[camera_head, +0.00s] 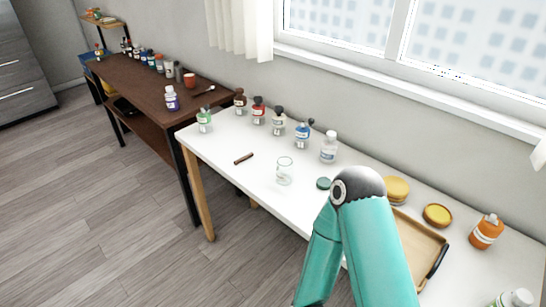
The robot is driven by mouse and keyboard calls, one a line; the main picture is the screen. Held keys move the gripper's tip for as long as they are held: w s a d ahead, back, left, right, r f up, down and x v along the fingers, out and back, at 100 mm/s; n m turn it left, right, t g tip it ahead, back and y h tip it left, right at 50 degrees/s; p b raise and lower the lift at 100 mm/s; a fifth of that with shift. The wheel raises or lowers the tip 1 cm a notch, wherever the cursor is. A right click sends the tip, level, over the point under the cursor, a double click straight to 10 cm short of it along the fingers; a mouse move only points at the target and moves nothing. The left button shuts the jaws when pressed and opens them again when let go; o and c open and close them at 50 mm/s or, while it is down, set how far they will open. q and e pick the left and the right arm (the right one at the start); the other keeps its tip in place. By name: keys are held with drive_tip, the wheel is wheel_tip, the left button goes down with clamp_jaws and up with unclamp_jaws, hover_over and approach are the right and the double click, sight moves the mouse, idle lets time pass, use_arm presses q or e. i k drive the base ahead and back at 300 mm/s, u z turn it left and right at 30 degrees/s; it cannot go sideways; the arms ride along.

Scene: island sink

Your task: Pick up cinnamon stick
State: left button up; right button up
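The cinnamon stick (243,158) is a short, thin brown stick. It lies flat on the white table (228,178), near its front edge and toward its left end. The tabletop around it is bare. Neither of my grippers shows in the head view. Only a teal bent arm section of mine rises from the bottom, right of centre, well to the right of the stick. Nothing touches the stick.
A clear glass (284,171) stands right of the stick. A tray (418,243) lies to the right. A dark wooden table (150,88) adjoins on the left.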

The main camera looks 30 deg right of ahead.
sight(244, 158)
drive_tip(key=i, duration=1)
drive_tip(key=z, duration=0.05)
